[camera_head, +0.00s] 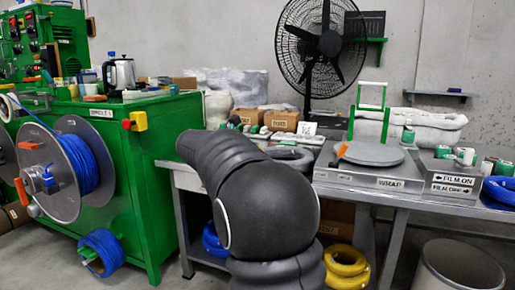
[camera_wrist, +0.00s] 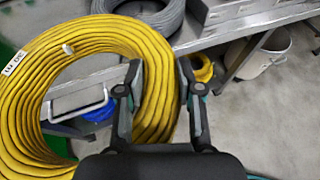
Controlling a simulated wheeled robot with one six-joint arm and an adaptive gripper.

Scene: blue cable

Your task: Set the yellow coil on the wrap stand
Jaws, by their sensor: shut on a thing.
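A large yellow coil (camera_wrist: 60,60) with a white tag fills the left of the wrist view. My gripper (camera_wrist: 160,75) is shut on its right side, one finger inside the ring and one outside. The coil is in front of the table edge; its left part is cut off by the frame. The wrap stand (camera_head: 376,183) is on the table in the head view, a grey base labelled WRAP with a bare round plate (camera_head: 374,154). My dark arm hides my gripper and the held coil in the head view.
A grey coil (camera_head: 290,158) lies left of the stand, and a film box (camera_head: 452,181) stands to its right. A green frame (camera_head: 371,115) rises behind the plate. Other yellow coils (camera_head: 346,270) lie under the table. A bin (camera_head: 458,268) stands on the floor at right.

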